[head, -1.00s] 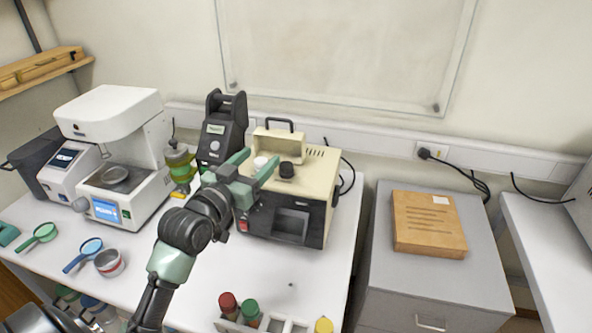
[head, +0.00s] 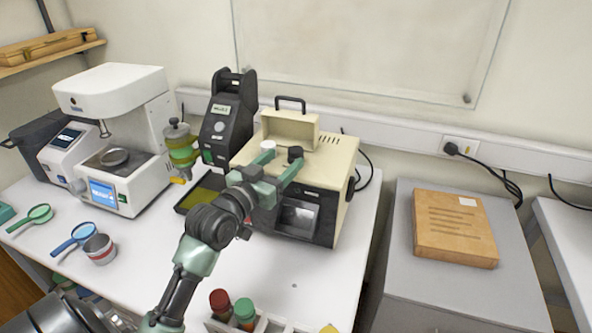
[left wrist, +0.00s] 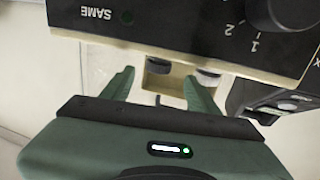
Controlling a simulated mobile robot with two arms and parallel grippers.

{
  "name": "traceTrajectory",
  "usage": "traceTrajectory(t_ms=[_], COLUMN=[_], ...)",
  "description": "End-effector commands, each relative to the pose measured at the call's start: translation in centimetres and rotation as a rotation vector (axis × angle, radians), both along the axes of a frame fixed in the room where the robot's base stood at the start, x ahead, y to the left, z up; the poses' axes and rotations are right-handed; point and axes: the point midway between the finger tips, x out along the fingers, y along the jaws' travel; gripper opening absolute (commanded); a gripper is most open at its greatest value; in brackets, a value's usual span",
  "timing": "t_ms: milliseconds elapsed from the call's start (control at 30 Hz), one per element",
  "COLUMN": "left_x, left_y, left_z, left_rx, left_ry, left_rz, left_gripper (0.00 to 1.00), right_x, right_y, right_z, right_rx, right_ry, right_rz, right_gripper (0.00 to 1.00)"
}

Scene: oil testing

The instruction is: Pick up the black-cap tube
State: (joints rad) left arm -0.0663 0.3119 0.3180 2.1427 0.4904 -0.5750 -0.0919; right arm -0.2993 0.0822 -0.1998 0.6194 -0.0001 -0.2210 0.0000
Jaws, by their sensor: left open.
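A black cap (head: 295,153) shows at the top of the beige tester (head: 335,165), to the right of a white cap (head: 268,147). The tube under the black cap is hidden. My left gripper (head: 279,161) is open and empty in front of the two caps, its right fingertip just below the black one in the picture. In the left wrist view, the left gripper's fingers (left wrist: 160,77) are spread apart, with one small round part (left wrist: 159,66) between them and another (left wrist: 208,72) by the right finger. My right gripper is out of view.
A rack with a red-capped tube (head: 220,301) and a green-capped tube (head: 245,312) stands at the front. A black device (head: 228,118) and a white machine (head: 110,90) stand to the left.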

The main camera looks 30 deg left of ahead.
Motion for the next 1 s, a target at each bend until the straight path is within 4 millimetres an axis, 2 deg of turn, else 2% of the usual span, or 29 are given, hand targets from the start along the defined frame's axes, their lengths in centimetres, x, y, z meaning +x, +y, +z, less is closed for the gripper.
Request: traceTrajectory(t_ms=[300,433,767,900,967,1000], left_x=[4.1,5.6,6.3,6.2,6.2,6.2], left_y=[-0.1,0.0,0.0,0.0,0.0,0.0], left_z=[0.3,0.1,-0.2,-0.2,-0.2,-0.2], left_rx=[-0.002,0.0,0.001,0.001,0.001,0.001], left_ry=[0.001,0.0,0.001,0.001,0.001,0.001], left_rz=[0.0,0.001,0.0,0.0,0.0,0.0], left_gripper=[0.6,0.6,0.6,0.21,0.05,0.0], right_x=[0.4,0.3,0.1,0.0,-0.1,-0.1], right_y=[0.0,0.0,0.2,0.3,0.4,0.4], right_z=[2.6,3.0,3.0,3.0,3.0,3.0], right_rx=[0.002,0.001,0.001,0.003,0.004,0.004], right_ry=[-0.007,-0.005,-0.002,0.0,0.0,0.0], right_rz=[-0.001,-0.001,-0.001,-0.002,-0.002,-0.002], right_gripper=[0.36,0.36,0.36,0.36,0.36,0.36])
